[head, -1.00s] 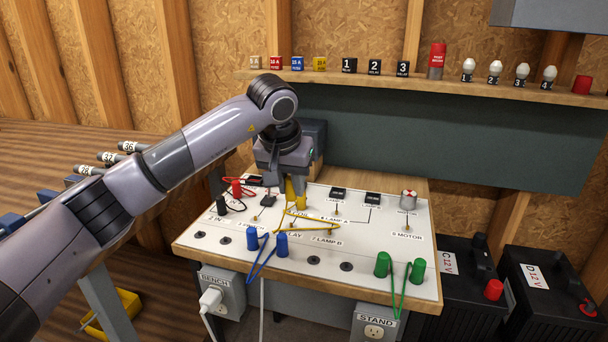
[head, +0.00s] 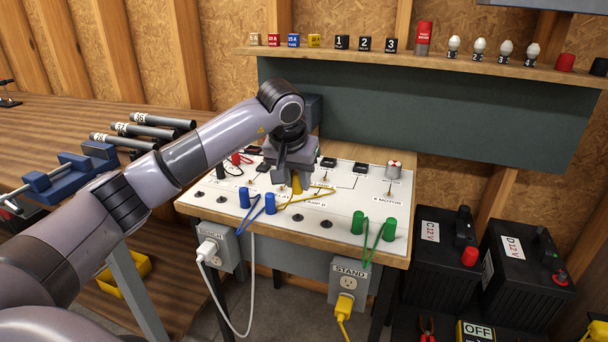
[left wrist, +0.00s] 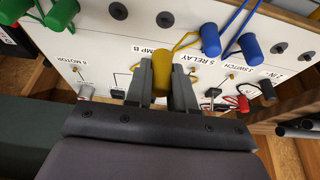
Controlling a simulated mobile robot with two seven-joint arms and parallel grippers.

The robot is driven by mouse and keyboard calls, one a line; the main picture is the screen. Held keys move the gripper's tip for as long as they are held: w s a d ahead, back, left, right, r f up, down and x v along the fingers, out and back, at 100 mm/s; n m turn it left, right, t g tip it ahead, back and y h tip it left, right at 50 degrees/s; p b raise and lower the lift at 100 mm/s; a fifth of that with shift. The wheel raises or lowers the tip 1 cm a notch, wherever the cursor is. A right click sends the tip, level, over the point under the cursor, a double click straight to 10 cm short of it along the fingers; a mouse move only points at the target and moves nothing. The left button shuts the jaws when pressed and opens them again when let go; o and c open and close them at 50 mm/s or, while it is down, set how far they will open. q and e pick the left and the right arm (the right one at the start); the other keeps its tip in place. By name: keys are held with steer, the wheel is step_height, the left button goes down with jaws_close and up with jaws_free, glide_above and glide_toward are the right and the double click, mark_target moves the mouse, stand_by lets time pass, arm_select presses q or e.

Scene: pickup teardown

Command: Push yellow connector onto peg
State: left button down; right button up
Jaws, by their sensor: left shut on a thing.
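My left gripper (head: 294,184) is shut on a yellow connector (head: 297,185) over the middle of the white board (head: 218,204). In the left wrist view the yellow connector (left wrist: 161,72) stands between the two fingers (left wrist: 160,88), its round end towards the camera. A thin yellow wire (head: 318,200) loops from it across the board. Small brass pegs stand on the board near the labels. The peg under the held connector is hidden, so I cannot tell whether the connector is seated. My right gripper is not in view.
Blue connectors (head: 269,203) with a blue wire stand left of the gripper at the board's front. Green connectors (head: 389,229) stand at the front right. Red and black connectors lie behind to the left. A shelf (head: 420,58) with blocks and bulbs runs above.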

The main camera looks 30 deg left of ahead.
mark_target(296, 190)
arm_select(q)
steer(key=shift+f+b, duration=0.7)
steer(key=shift+f, duration=0.15)
step_height(296, 190, down, 2)
steer(key=shift+f+b, duration=0.25)
steer(key=shift+b, duration=0.9)
steer(key=shift+f+b, duration=0.35)
steer(key=shift+f, duration=0.05)
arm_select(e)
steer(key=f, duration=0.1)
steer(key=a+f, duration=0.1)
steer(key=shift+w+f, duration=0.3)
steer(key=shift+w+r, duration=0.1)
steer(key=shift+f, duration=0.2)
arm_select(q)
steer(key=shift+f+b, duration=0.5)
steer(key=shift+f, duration=0.45)
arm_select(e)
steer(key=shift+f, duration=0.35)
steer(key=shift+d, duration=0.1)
arm_select(q)
steer(key=c, duration=0.9)
jaws_free()
